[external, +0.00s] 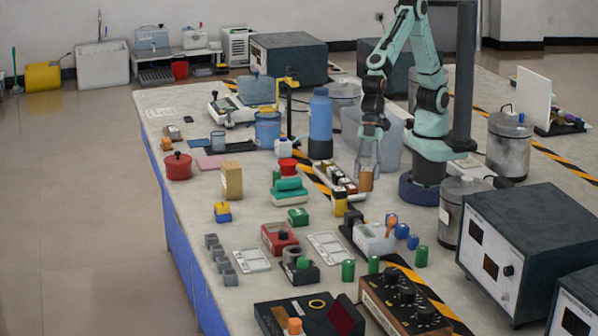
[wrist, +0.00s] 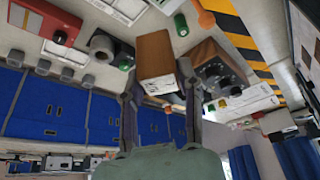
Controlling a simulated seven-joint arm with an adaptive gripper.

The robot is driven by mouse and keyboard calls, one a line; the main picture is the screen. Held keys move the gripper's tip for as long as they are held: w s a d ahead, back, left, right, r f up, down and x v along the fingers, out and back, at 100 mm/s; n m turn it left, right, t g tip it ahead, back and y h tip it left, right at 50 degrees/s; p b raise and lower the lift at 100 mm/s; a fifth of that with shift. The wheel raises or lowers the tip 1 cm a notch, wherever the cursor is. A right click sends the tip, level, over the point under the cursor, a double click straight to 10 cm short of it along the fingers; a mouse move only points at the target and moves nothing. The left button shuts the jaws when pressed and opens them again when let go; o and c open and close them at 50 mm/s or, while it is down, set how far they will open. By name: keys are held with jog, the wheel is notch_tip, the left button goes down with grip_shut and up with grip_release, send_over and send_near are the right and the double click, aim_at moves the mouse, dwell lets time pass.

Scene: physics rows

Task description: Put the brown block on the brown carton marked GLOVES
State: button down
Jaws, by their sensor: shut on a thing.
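The brown block (external: 366,182) hangs between the fingertips of my gripper (external: 367,168), above the table near my base. The wrist view shows the block (wrist: 154,52) large, with my gripper's fingers (wrist: 158,90) on both sides of it. My gripper is shut on it. A tan-brown carton (external: 231,181) stands upright on the left part of the table, well to the left of my gripper. No writing on it is readable at this size. Nothing shows on its top.
A tray of small items (external: 338,178) lies just left of the held block. A blue bottle (external: 320,125), stacked green containers (external: 289,190) and a red-lidded pot (external: 178,166) stand around the carton. Clear table shows to the carton's lower left.

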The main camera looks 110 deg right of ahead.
jog(key=w+d+r+m+t+h, duration=0.1)
jog(key=w+d+m, duration=0.15)
jog(key=d, duration=0.45)
jog(key=w+d+r+m, duration=0.2)
jog(key=w+d, duration=0.2)
jog(key=d, duration=0.2)
jog(key=w+d+r+m+t+h, duration=0.1)
jog(key=w+d+m, duration=0.15)
jog(key=d, duration=0.45)
jog(key=d+r+m+h, duration=0.2)
jog(key=d+m, duration=0.3)
jog(key=d, duration=1.3)
send_near(224, 166)
jog(key=shift+w+f, duration=0.15)
jog(key=shift+w, duration=0.25)
jog(key=shift+w+f, duration=0.35)
jog(key=shift+f, duration=0.1)
jog(key=shift+d+f, duration=0.1)
jog(key=shift+f, duration=1.45)
